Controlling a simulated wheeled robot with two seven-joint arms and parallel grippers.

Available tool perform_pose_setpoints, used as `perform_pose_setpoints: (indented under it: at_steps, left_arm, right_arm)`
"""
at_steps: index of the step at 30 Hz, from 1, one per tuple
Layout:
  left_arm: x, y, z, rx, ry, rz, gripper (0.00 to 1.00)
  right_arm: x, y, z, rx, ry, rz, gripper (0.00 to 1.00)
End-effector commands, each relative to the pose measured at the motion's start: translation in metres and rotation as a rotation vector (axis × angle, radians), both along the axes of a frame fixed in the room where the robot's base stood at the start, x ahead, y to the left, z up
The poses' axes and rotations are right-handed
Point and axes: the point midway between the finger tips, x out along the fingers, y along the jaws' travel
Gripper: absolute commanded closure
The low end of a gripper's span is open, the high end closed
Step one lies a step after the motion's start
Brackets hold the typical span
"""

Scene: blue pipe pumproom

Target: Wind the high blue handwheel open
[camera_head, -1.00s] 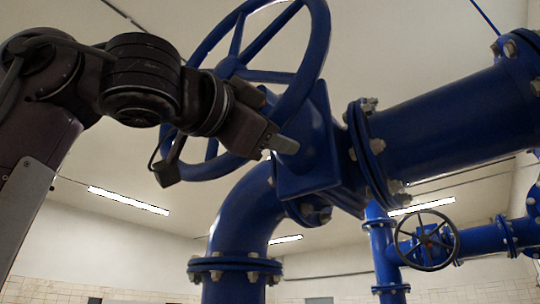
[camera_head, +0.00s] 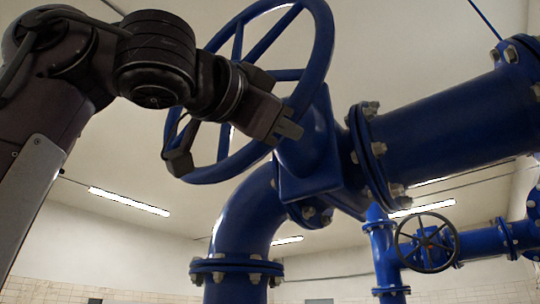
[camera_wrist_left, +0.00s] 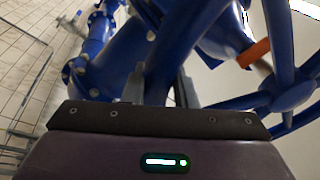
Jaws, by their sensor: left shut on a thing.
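The high blue handwheel (camera_head: 322,40) is large and spoked, and stands tilted at the upper middle of the head view, in front of the blue valve body (camera_head: 310,170). My left gripper (camera_head: 286,128) is shut on the lower right part of its rim. My left arm covers the hub and part of the spokes. In the left wrist view, the gripper's two fingers (camera_wrist_left: 160,88) stand on either side of blue metal, and the wheel's hub and spokes (camera_wrist_left: 290,95) show at the right. My right gripper is not in view.
A thick blue pipe (camera_head: 450,120) runs right from the valve, and a blue elbow (camera_head: 245,215) bends down below it. A smaller dark handwheel (camera_head: 428,242) is at the lower right, farther back. Open air lies left of the elbow.

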Motion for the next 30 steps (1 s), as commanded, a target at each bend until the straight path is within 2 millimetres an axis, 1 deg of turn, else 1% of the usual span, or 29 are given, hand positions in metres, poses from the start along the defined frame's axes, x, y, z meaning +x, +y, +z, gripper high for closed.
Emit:
perform_pose_setpoints:
  at_steps: [6, 12, 21, 30]
  left_arm:
    - [-0.017, -0.022, 0.023, -0.136, 0.095, 0.0, 1.0]
    - [-0.028, -0.037, 0.043, -0.251, 0.179, 0.0, 1.0]
    - [-0.036, -0.048, 0.063, -0.354, 0.257, 0.0, 1.0]
    - [-0.039, -0.054, 0.075, -0.411, 0.299, 0.001, 1.0]
  right_arm:
    - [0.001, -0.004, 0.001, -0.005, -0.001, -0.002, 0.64]
    - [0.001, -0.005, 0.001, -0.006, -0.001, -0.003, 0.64]
    - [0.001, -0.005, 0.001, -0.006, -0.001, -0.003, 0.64]
    - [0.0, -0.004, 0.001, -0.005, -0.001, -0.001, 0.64]
